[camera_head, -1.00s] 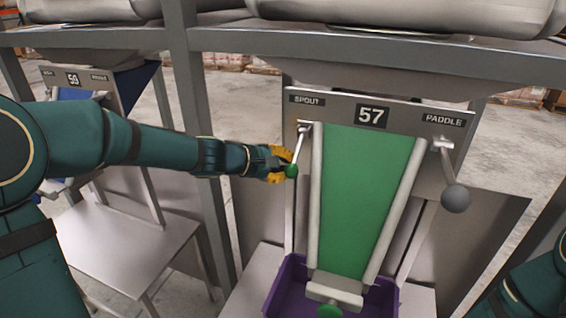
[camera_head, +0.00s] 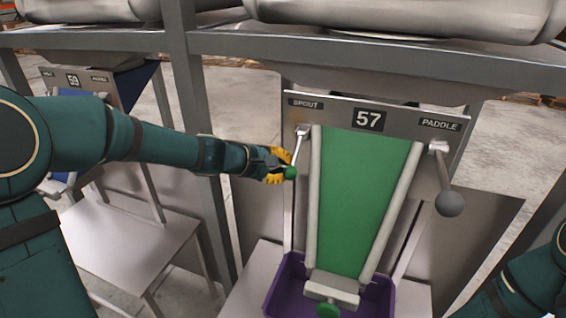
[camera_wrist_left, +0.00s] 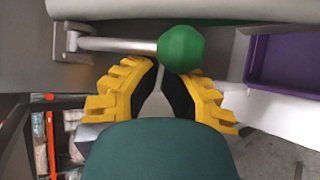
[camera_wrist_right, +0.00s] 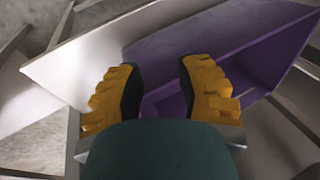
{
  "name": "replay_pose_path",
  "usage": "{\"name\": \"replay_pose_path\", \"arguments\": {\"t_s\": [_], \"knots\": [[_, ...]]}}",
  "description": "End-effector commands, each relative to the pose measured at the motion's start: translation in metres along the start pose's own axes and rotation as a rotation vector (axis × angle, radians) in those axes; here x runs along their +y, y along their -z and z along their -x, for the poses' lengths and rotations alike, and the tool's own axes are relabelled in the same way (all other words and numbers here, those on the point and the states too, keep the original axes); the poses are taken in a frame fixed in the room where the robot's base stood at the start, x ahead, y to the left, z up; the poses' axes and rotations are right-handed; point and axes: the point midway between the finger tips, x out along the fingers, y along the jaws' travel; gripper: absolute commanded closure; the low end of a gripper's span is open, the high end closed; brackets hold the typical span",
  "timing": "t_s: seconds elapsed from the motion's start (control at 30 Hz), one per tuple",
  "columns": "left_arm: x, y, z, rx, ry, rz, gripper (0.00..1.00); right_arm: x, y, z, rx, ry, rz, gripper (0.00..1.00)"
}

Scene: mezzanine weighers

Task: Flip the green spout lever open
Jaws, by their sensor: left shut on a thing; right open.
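The green spout lever has a metal rod and a green ball knob (camera_head: 290,173). It hangs down, slightly tilted, under the SPOUT label on the left of panel 57 (camera_head: 368,118). In the left wrist view the rod runs sideways from its bracket to the green ball (camera_wrist_left: 182,48). My left gripper (camera_head: 282,164) is shut on the lever at its ball end, with the yellow fingertips on either side, partly hidden by the ball. My right gripper (camera_wrist_right: 157,75) is open and empty, above a purple bin in the right wrist view. Its fingers are out of the head view.
The paddle lever with a grey ball (camera_head: 450,203) hangs at the panel's right. A green chute (camera_head: 362,200) with pale side rails runs down the middle to the purple bin (camera_head: 378,300). A grey post (camera_head: 197,150) stands behind my left arm. Station 59 (camera_head: 73,80) is at left.

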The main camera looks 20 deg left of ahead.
Motion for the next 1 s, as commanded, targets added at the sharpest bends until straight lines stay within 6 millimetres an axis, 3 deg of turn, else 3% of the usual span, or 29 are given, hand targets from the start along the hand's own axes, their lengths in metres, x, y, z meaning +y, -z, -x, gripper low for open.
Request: {"name": "replay_pose_path", "arguments": {"t_s": [0.23,0.7,1.0], "knots": [[0.004,-0.004,0.005,-0.001,0.04,0.024,1.0,-0.007,0.007,0.018,0.013,-0.001,-0.004,0.66],[0.013,-0.015,0.022,-0.002,0.155,0.102,1.0,-0.025,0.013,0.075,0.011,0.011,-0.003,0.66],[0.026,-0.025,0.036,-0.003,0.152,0.097,1.0,-0.026,0.013,0.08,0.01,0.012,-0.004,0.66]]}}
